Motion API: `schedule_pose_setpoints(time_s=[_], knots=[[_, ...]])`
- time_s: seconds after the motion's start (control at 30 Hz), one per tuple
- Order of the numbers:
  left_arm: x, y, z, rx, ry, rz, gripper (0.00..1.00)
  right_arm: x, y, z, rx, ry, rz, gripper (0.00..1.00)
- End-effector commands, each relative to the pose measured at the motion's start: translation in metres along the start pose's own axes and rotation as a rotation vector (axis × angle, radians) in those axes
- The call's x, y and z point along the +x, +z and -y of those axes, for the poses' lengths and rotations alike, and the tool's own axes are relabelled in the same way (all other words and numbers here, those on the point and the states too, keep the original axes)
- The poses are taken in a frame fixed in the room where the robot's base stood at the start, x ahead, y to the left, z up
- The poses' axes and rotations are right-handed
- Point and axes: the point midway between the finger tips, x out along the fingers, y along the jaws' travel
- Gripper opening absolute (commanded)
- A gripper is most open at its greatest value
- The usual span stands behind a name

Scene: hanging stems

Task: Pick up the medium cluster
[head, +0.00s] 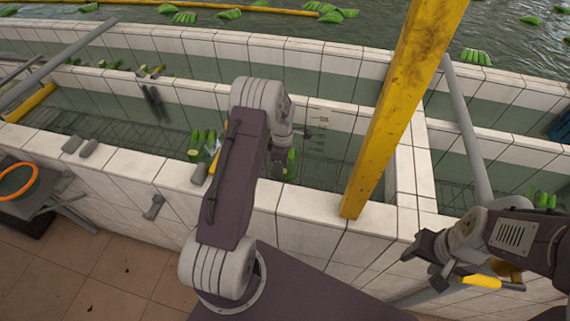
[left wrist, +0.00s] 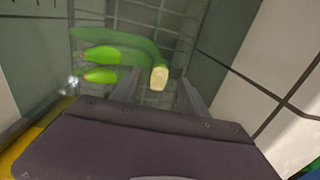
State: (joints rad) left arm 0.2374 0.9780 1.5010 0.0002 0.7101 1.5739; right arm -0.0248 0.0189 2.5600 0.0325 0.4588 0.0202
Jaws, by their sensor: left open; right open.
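A green banana cluster with a pale cut stem end (left wrist: 158,78) lies in the tank in the left wrist view. My left gripper (left wrist: 158,92) is open, and the stem end appears between its two fingers, not visibly gripped. In the head view, green bananas (head: 291,163) show beside my left wrist, partly hidden by the arm. Another green cluster (head: 203,138) is left of the arm. I cannot tell which is the medium cluster. My right gripper (head: 422,266) is open at the lower right, outside the tank, with nothing seen in it.
White tiled tank walls (head: 130,163) run across the view. A yellow post (head: 405,105) rises right of my left arm, and a grey pipe (head: 468,130) stands beyond it. More bananas float in the far water (head: 370,30). An orange ring (head: 18,181) lies at the left.

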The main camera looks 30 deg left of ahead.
Motion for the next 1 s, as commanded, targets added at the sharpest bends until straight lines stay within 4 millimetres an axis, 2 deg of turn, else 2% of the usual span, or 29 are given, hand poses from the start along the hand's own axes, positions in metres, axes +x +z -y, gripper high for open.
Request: schedule_pose_setpoints(time_s=[0.1,0.33,0.5,0.53,0.87,1.0], knots=[[0.013,0.0,0.0,0.0,0.0,0.0,0.52,-0.002,0.0,0.0,0.0,0.0,0.0,0.51],[0.016,0.0,-0.001,0.0,0.003,0.0,0.52,-0.001,0.0,0.0,0.0,0.0,0.0,0.51],[0.015,0.0,-0.001,0.0,0.002,0.0,0.04,-0.001,0.0,0.0,0.0,0.0,0.0,0.51],[0.015,0.0,-0.001,0.0,0.002,0.0,0.0,-0.001,0.0,0.0,0.0,0.0,0.0,0.51],[0.014,0.0,-0.002,0.0,0.004,0.0,0.0,-0.001,0.0,0.0,0.0,0.0,0.0,0.51],[0.004,0.0,-0.002,0.0,0.007,0.0,0.0,0.001,0.0,0.0,0.0,0.0,0.0,0.51]])
